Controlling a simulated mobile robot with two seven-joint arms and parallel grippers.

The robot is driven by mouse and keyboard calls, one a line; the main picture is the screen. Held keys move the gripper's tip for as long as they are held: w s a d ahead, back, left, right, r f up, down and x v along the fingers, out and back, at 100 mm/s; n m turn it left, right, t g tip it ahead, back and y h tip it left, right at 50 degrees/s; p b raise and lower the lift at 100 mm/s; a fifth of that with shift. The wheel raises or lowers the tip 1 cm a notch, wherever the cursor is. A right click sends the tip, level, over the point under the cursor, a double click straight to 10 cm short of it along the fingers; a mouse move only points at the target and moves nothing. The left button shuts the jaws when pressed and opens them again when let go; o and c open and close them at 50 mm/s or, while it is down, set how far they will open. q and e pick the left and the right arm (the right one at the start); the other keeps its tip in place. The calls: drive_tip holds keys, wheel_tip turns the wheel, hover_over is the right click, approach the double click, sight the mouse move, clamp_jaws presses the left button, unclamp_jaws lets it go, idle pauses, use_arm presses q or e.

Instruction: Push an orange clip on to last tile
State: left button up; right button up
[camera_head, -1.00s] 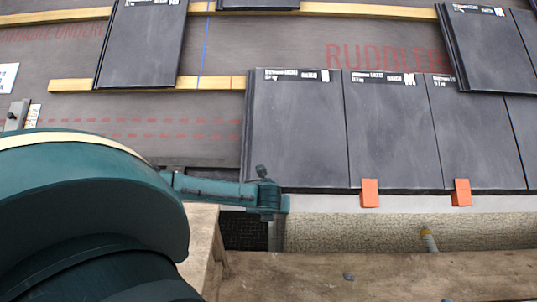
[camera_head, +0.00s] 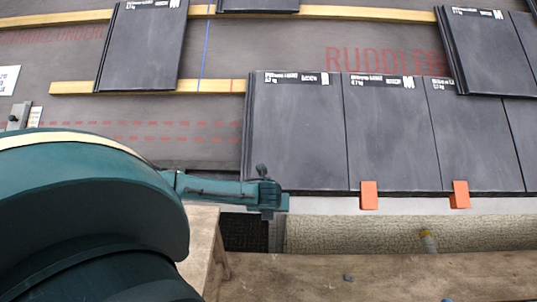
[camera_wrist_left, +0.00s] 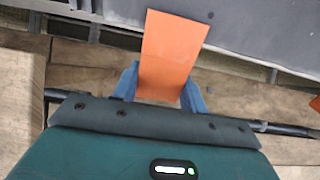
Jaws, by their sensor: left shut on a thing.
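The last tile (camera_head: 297,130) is the dark grey one at the left end of the lower row. My left gripper (camera_head: 268,196) is at its lower left corner in the head view. The left wrist view shows its blue fingers (camera_wrist_left: 162,84) shut on an orange clip (camera_wrist_left: 170,48). The clip's far end reaches over the dark tile edge; I cannot tell whether it touches the tile. The head view hides this clip behind the gripper. My right gripper is not in view.
Orange clips sit at the lower edge of the row, one at the first joint (camera_head: 369,195) and one at the second joint (camera_head: 460,194). A wooden plank (camera_head: 380,275) runs below the eaves. Wooden battens (camera_head: 150,86) and more tiles (camera_head: 142,45) lie higher up.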

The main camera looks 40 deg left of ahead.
use_arm(q)
drive_tip(key=shift+w+a+r+p, duration=0.3)
drive_tip(key=shift+w+a+r, duration=0.2)
drive_tip(key=shift+w, duration=0.1)
idle(0.7)
drive_tip(key=o, duration=1.5)
drive_tip(key=shift+s+d+f, duration=0.1)
drive_tip(key=shift+c, duration=0.2)
